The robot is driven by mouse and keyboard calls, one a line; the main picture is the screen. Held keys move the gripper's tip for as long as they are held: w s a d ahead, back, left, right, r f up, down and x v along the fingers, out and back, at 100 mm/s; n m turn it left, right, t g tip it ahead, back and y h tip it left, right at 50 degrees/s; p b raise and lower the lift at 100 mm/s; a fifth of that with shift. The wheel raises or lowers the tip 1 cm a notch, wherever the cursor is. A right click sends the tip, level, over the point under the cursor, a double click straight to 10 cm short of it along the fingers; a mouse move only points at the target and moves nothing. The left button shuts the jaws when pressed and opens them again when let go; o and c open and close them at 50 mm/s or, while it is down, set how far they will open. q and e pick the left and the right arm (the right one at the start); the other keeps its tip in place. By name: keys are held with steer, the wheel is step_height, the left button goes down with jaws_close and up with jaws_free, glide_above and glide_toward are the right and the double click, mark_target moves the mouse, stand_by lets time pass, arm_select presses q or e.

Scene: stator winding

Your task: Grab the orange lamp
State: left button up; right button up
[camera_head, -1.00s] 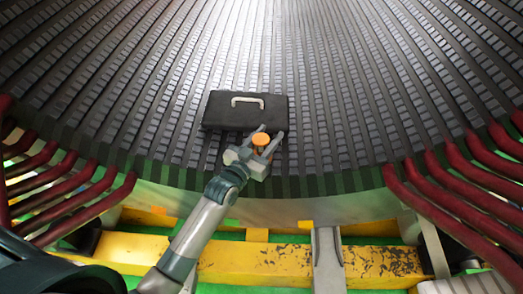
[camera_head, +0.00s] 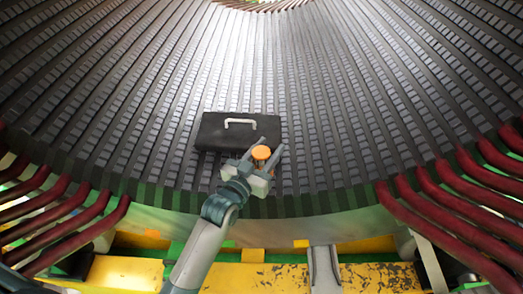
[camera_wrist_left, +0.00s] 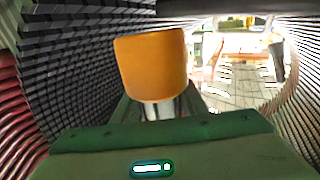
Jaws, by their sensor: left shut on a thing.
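The orange lamp (camera_head: 261,153) is a small round-topped orange piece, between the fingers of my left gripper (camera_head: 264,158) in the head view. In the left wrist view the lamp (camera_wrist_left: 151,66) shows large, as an orange cylinder right in front of the gripper. My left gripper is shut on it, near the front edge of the ribbed stator surface, just in front of a black case. The lamp's lower part is hidden by the gripper. My right gripper is not in view.
The black case (camera_head: 220,138) with a pale handle lies on the dark ribbed stator surface (camera_head: 340,110). Dark red curved bars stand at left (camera_head: 80,225) and right (camera_head: 450,210). A yellow beam (camera_head: 270,275) runs below the stator's front edge.

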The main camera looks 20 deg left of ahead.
arm_select(q)
steer(key=s+d+r, duration=0.4)
steer(key=d+r, duration=0.1)
steer(key=d, duration=0.2)
steer(key=shift+s, duration=0.35)
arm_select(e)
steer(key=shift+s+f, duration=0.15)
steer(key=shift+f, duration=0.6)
arm_select(q)
steer(key=shift+r, duration=0.1)
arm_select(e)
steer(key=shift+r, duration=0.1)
